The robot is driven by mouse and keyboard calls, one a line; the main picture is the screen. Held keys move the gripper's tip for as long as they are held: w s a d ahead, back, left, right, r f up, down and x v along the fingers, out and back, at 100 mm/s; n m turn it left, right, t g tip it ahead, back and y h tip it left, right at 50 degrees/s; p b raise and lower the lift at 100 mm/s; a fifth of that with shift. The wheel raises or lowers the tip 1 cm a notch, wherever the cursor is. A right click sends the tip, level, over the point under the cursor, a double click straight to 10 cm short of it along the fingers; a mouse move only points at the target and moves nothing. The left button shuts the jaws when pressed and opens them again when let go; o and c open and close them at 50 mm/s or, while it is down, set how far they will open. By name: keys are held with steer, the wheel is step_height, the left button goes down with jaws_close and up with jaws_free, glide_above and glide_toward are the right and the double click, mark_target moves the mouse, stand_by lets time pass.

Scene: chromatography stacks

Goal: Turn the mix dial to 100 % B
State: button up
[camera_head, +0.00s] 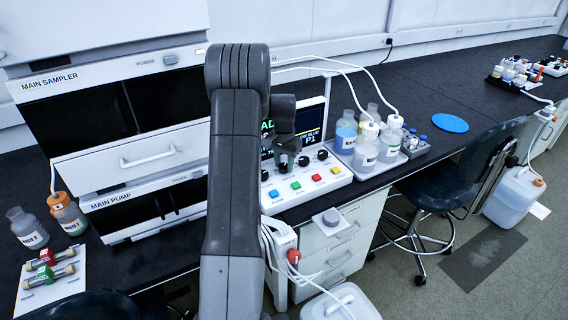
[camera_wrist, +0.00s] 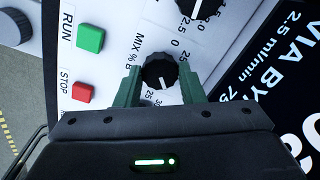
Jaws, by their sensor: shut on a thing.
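The mix dial (camera_wrist: 160,71) is a round black knob with a white pointer mark, beside the label "MIX % B" in the wrist view. My gripper (camera_wrist: 160,82) has its green fingers on either side of the dial, shut on it. The white mark shows near the side of the knob facing my palm. Part of the printed scale is hidden by my fingers and palm, so I cannot read the setting surely. In the head view my gripper (camera_head: 283,150) reaches down onto the white control panel (camera_head: 335,182), largely covering the dial.
Another black knob (camera_wrist: 199,6) is close by. A green RUN button (camera_wrist: 90,39) and red STOP button (camera_wrist: 82,92) are on the same panel. A dark display (camera_head: 313,118) stands behind it. Bottles in a tray (camera_head: 377,168) stand right of the panel.

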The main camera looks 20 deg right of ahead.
mark_target(284, 165)
steer(key=m, duration=0.6)
steer(key=shift+w+r, duration=0.1)
stand_by(0.5)
steer(key=o, duration=1)
step_height(284, 165, up, 14)
steer(key=shift+f, duration=0.15)
